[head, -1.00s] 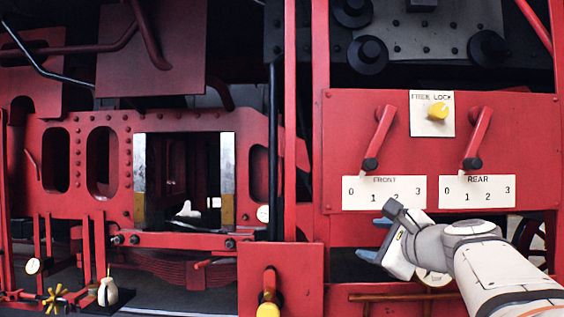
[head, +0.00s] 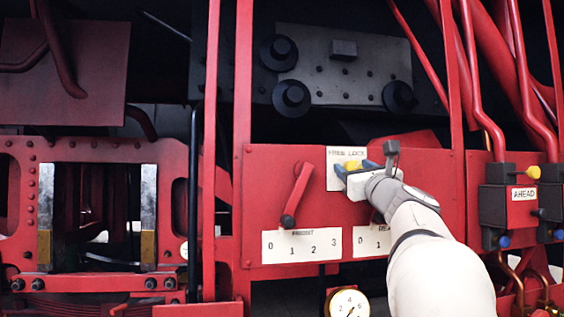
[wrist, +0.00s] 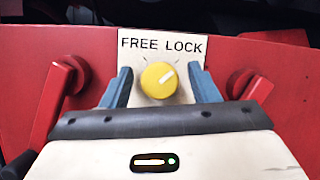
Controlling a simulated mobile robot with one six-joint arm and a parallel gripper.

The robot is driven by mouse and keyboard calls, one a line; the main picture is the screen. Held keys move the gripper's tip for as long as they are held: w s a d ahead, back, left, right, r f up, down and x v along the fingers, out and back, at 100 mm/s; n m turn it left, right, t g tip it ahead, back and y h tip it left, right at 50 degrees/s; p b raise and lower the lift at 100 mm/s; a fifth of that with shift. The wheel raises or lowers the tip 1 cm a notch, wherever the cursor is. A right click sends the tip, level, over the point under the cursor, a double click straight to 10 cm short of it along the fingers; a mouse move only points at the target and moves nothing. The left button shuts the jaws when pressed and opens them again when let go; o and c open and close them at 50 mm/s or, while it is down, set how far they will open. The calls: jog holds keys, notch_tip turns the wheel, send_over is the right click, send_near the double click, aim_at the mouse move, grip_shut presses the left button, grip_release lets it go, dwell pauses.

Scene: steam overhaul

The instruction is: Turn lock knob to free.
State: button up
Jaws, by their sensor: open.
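The yellow lock knob (wrist: 158,80) sits on a white plate (wrist: 129,48) lettered FREE on the left and LOCK on the right. Its white pointer mark slants up and right, toward LOCK. My gripper (wrist: 160,72) is open, with one blue finger on each side of the knob and visible gaps between. In the head view the knob (head: 352,166) shows beside the blue fingers, and my gripper covers part of the plate. Whether the fingers reach level with the knob is unclear.
A red lever (head: 298,192) hangs left of the knob above a 0-to-3 scale plate (head: 301,245). In the wrist view another red lever (wrist: 258,88) flanks the right finger. A gauge (head: 347,303) sits below, and an AHEAD control block (head: 508,205) stands to the right.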

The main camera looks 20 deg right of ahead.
jog(key=shift+w+r, duration=0.1)
jog(key=shift+w, duration=0.2)
